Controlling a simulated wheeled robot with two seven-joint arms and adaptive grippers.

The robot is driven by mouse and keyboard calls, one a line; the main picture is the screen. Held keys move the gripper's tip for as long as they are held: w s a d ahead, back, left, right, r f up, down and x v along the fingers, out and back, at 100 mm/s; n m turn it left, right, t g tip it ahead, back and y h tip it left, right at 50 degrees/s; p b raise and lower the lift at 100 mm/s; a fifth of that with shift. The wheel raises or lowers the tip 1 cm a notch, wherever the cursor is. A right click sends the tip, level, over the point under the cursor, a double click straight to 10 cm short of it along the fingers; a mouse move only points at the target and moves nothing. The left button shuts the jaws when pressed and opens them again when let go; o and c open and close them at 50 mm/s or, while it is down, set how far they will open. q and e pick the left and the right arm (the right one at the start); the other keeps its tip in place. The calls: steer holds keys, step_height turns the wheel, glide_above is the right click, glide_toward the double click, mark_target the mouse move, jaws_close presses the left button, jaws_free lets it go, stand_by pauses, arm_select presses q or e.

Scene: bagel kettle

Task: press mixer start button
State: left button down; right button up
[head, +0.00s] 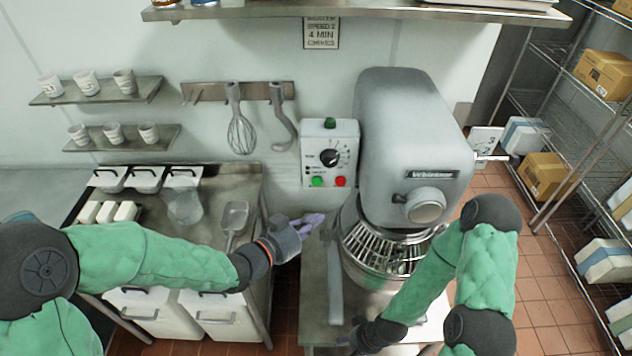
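The large grey mixer (408,140) stands on a metal table, with a wire bowl guard (385,250) below its head. The control box (329,153) is on the wall left of the mixer. It has a black dial (329,157), a green button (317,181) at lower left and a red button (340,181) at lower right. My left gripper (312,222) is below the green button in the picture, apart from it; its purple fingers look together and empty. My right gripper (346,341) is low in front of the mixer, mostly hidden by its wrist.
A whisk (240,132) and dough hook (283,125) hang from a wall rail. A counter with white tubs, a clear jug (185,206) and a scoop (234,216) is at left. The mixer's upright lever (335,275) stands close to my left gripper. Wire shelves with boxes (545,172) are at right.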

mark_target(317, 181)
arm_select(q)
steer(key=w, duration=0.8)
steer(key=shift+w+p, duration=0.4)
steer(key=shift+p, duration=0.05)
steer(key=shift+w, duration=0.1)
stand_by(1.1)
steer(key=shift+w, duration=0.3)
